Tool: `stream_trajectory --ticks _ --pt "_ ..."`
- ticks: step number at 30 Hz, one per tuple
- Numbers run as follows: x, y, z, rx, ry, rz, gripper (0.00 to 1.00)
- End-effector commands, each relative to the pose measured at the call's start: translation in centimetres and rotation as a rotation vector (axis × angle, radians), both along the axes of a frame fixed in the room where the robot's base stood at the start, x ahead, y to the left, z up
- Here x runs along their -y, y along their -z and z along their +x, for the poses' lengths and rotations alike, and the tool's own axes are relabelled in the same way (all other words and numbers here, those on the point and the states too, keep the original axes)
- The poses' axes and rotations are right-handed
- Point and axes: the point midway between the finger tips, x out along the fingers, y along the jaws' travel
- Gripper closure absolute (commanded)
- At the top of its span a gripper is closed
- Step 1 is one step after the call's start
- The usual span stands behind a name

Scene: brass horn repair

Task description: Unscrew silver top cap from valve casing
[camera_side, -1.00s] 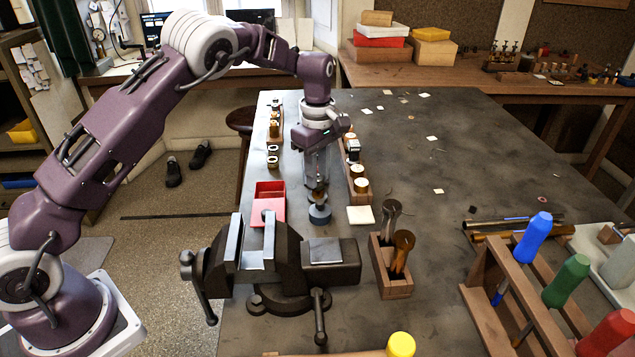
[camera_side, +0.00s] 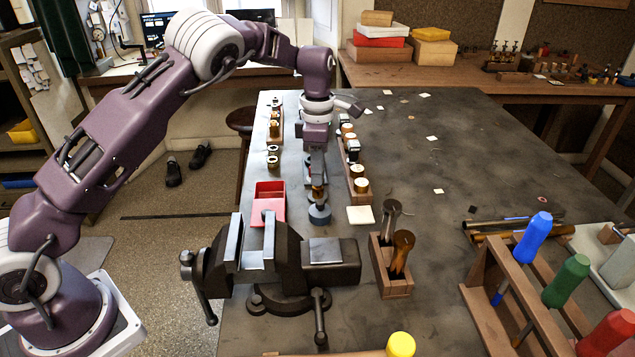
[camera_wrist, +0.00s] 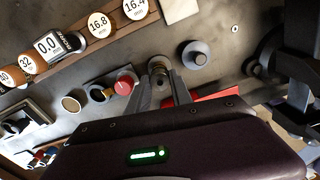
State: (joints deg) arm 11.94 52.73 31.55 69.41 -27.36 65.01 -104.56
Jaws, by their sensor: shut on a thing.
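A brass valve casing (camera_side: 318,193) stands upright on the bench, with a blue-grey round piece (camera_side: 319,214) at its foot. My gripper (camera_side: 317,180) points straight down over the casing, its jaws shut around the top. In the wrist view, the two fingers of my gripper (camera_wrist: 160,88) close on a small round metal part (camera_wrist: 157,68). The silver cap is mostly hidden between the fingers, and I cannot make out its thread or any gap below it. A blue-grey round piece also shows in the wrist view (camera_wrist: 195,55), right of the fingers.
A red tray (camera_side: 268,190) lies left of the casing. A wooden rack of gauges (camera_side: 356,170) stands close on the right, with a pale square pad (camera_side: 360,215). A dark vise (camera_side: 270,265) and a wooden tool holder (camera_side: 392,270) are in front.

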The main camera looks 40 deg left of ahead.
Motion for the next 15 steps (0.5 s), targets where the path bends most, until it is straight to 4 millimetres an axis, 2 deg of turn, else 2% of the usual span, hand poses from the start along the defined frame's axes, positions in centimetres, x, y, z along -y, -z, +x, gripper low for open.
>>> stream_trajectory --ticks 15 --pt "0.0 -4.1 0.0 0.002 0.003 0.001 1.0"
